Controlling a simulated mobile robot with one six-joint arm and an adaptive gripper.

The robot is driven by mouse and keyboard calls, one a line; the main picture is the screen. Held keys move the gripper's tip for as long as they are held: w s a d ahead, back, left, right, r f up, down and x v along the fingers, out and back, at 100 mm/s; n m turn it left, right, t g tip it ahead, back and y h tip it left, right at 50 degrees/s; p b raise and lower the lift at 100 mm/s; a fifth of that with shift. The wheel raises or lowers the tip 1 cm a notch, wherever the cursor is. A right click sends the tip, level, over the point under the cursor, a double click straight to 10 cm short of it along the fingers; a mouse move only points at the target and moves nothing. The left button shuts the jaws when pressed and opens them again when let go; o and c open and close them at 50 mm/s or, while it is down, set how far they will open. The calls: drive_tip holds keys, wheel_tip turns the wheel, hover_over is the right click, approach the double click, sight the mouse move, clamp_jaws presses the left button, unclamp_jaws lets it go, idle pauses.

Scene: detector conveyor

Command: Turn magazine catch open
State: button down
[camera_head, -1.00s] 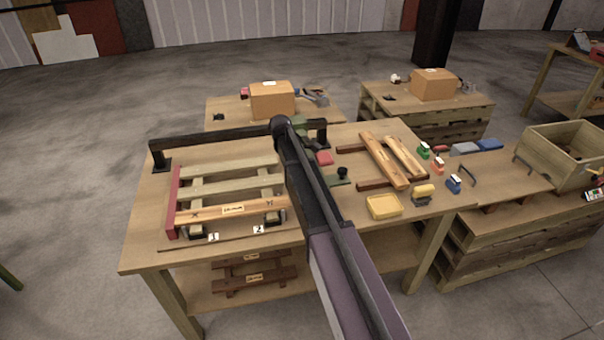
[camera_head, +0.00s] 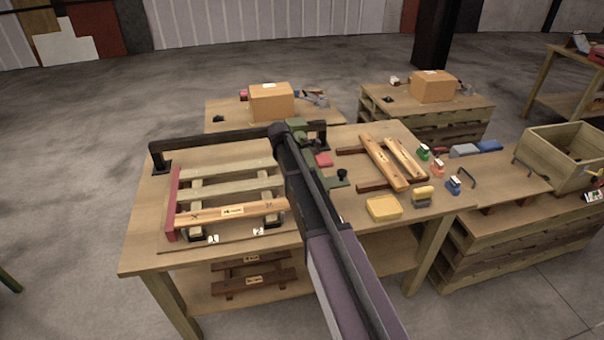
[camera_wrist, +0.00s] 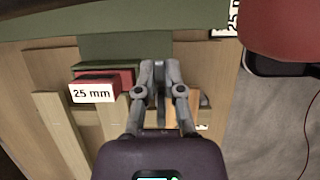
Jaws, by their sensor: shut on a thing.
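My gripper (camera_wrist: 160,75) is closed, its fingertips nearly together, above a green part (camera_wrist: 125,48) in the wrist view. The piece between the fingers is mostly hidden; I take it to be the magazine catch, but its turn angle cannot be read. A red block (camera_wrist: 107,80) with a "25 mm" label is left of the fingertips. In the head view my arm hides the gripper and what it holds; green parts (camera_head: 299,126) show beside the arm's far end. A black knob (camera_head: 342,174) stands on a green base to the arm's right.
A slatted wooden frame (camera_head: 232,190) lies left of my arm. A black rail (camera_head: 215,140) runs behind it. Wooden bars (camera_head: 384,160), a yellow tray (camera_head: 383,207) and small coloured blocks lie to the right. A red rounded thing (camera_wrist: 285,30) is close on the wrist view's right.

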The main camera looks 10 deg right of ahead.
drive_tip(key=c, duration=0.8)
unclamp_jaws()
drive_tip(key=shift+o, duration=0.2)
drive_tip(key=shift+m, duration=0.5)
drive_tip(key=m, duration=0.1)
drive_tip(key=m+g, duration=0.1)
drive_tip(key=m, duration=0.1)
drive_tip(key=m+g, duration=0.1)
drive_tip(key=shift+s+a, duration=0.1)
drive_tip(key=shift+s, duration=0.2)
drive_tip(key=m, duration=0.1)
drive_tip(key=m+g+y, duration=0.1)
drive_tip(key=m, duration=0.3)
drive_tip(key=shift+s+a+g, duration=0.2)
drive_tip(key=shift+s+g, duration=0.05)
drive_tip(key=shift+g, duration=0.05)
drive_tip(key=d+p+v, duration=0.1)
drive_tip(key=p+v, duration=1.2)
drive_tip(key=v, duration=0.1)
drive_tip(key=s+f+m+t+y+b, duration=0.1)
drive_tip(key=s+f+m+b, duration=0.3)
drive_tip(key=s, duration=1.1)
drive_tip(key=s+f+m+t+y+b, duration=0.2)
drive_tip(key=s+f+m+b, duration=0.2)
drive_tip(key=s+f+b, duration=0.5)
drive_tip(key=shift+s+f+t, duration=0.3)
drive_tip(key=shift+s+f, duration=0.4)
drive_tip(key=shift+s, duration=2.75)
